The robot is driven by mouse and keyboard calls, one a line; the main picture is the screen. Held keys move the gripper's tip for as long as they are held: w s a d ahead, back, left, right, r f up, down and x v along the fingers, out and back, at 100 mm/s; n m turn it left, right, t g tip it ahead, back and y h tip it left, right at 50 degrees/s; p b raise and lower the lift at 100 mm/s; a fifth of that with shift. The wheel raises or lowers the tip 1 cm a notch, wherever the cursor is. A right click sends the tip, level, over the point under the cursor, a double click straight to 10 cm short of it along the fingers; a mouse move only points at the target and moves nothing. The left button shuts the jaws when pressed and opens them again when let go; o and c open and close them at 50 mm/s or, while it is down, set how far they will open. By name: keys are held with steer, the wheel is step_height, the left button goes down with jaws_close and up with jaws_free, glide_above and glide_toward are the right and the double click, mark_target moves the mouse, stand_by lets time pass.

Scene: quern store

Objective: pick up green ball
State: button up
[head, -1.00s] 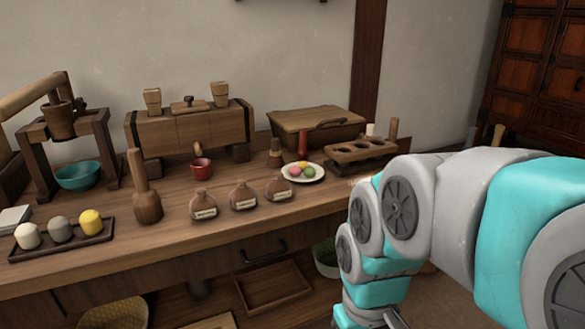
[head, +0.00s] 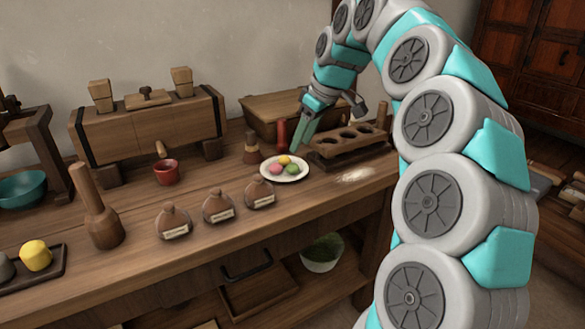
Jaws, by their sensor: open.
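The green ball (head: 292,168) sits on a small white plate (head: 284,178) on the wooden counter. A pink ball (head: 277,169) lies to its left and a yellow ball (head: 284,159) behind it, close together. My gripper (head: 305,138) is open, just above and a little right of the plate, pointing down. Its fingers look empty and do not touch the balls. One finger is partly hidden by the other parts of the hand.
A wooden block with round holes (head: 340,153) stands right of the plate. A red-topped pestle (head: 281,133) and a brown bottle (head: 252,150) stand behind it. Stoppered jars (head: 260,193) stand at front left. A lidded wooden box (head: 262,107) is behind.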

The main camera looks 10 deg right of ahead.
mark_target(292, 167)
steer(key=shift+s+p+x, duration=0.2)
steer(key=shift+p+x, duration=0.25)
steer(key=shift+x, duration=3.35)
steer(key=shift+d+f, duration=0.1)
steer(key=shift+c, duration=0.2)
jaws_close()
